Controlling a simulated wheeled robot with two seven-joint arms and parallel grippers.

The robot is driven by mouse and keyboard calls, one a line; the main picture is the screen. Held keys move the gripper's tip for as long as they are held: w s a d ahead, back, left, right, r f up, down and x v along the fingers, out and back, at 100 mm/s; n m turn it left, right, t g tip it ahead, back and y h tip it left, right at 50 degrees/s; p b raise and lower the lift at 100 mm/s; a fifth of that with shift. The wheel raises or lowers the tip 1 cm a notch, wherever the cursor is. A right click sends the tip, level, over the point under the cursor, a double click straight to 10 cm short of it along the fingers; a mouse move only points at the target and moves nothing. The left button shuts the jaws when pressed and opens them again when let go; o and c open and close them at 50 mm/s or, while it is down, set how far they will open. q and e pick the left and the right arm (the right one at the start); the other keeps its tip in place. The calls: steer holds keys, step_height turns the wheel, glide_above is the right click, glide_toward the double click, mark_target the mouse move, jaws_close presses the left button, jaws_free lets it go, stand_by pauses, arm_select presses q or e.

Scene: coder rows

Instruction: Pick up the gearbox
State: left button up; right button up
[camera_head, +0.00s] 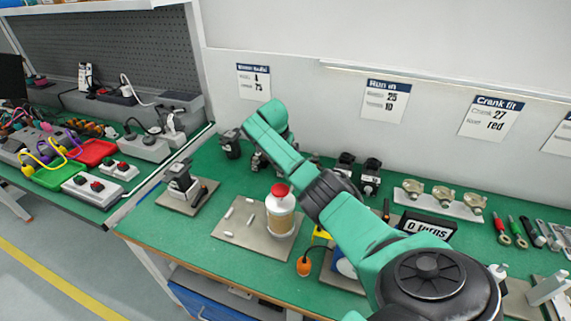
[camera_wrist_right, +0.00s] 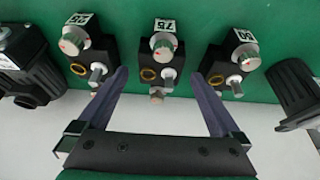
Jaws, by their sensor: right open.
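Three black gearboxes stand in a row in the right wrist view, each with a grey knob and a number tag. The middle gearbox (camera_wrist_right: 161,55), tagged 75, lies between the fingertips of my right gripper (camera_wrist_right: 160,73). The gripper is open, with a gap on both sides. A left gearbox (camera_wrist_right: 88,47) and a right gearbox (camera_wrist_right: 229,62) sit just outside the fingers. In the head view the fingers are hidden behind my green right arm; dark parts show beside it. My left gripper is not in view.
Black units (camera_wrist_right: 295,88) flank the row at both sides.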

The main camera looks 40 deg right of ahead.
steer(key=shift+b+x, duration=0.5)
steer(key=shift+x, duration=1)
steer(key=shift+r, duration=0.1)
steer(key=c, duration=1.4)
steer(key=shift+r, duration=0.1)
